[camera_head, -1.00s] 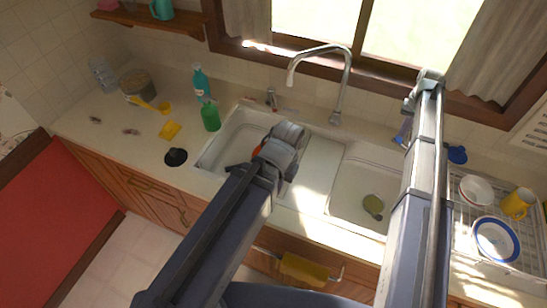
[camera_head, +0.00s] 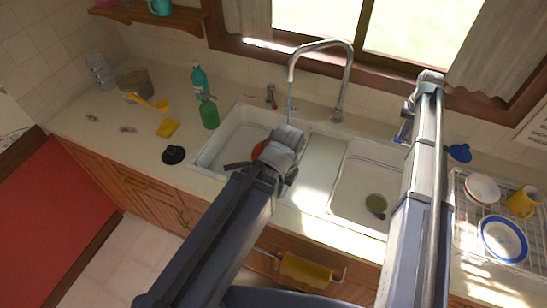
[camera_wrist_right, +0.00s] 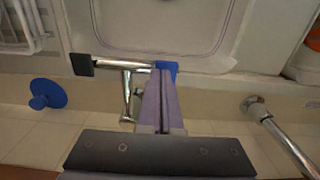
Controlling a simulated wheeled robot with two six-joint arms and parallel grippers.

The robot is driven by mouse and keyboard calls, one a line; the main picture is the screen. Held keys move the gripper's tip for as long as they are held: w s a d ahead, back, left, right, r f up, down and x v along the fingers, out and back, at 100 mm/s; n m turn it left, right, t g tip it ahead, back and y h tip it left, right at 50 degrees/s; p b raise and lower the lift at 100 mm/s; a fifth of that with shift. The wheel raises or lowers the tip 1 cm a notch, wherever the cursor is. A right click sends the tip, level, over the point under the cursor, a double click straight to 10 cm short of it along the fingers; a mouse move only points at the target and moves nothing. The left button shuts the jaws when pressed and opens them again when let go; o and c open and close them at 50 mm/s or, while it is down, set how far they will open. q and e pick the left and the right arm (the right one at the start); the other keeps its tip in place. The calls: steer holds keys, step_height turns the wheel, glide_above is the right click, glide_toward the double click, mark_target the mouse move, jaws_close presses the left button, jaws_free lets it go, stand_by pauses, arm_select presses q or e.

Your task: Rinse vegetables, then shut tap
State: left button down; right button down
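The chrome tap (camera_head: 349,70) arches over the double sink, and a thin stream of water (camera_head: 290,100) falls from its spout toward the left basin (camera_head: 222,150). An orange-red thing (camera_head: 259,150), perhaps a vegetable, shows in that basin, mostly hidden by my left gripper (camera_head: 242,167). The left fingers are partly hidden, so their opening and hold are unclear. My right gripper (camera_wrist_right: 163,80) is at the sink's back edge with its purple fingers together. Their tips meet a blue block (camera_wrist_right: 168,68) beside a chrome lever with a black end (camera_wrist_right: 82,65).
A dish rack (camera_head: 462,235) with crockery stands at right. Green bottles (camera_head: 209,113), a yellow sponge (camera_head: 167,128) and a black plug (camera_head: 174,155) are on the left counter. A yellow towel (camera_head: 305,271) hangs in front.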

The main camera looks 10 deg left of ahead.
steer(key=shift+r+p, duration=1.65)
steer(key=shift+p, duration=0.15)
steer(key=shift+f, duration=0.15)
steer(key=shift+d, duration=0.25)
steer(key=s+d, duration=0.1)
steer(key=d, duration=0.2)
steer(key=s+d, duration=0.1)
steer(key=d, duration=0.3)
steer(key=s+d, duration=0.1)
steer(key=d, duration=0.2)
steer(key=shift+d, duration=0.4)
steer(key=shift+f, duration=0.15)
steer(key=shift+f+b, duration=1.45)
steer(key=shift+b, duration=0.3)
steer(key=shift+f, duration=0.15)
stand_by(1.9)
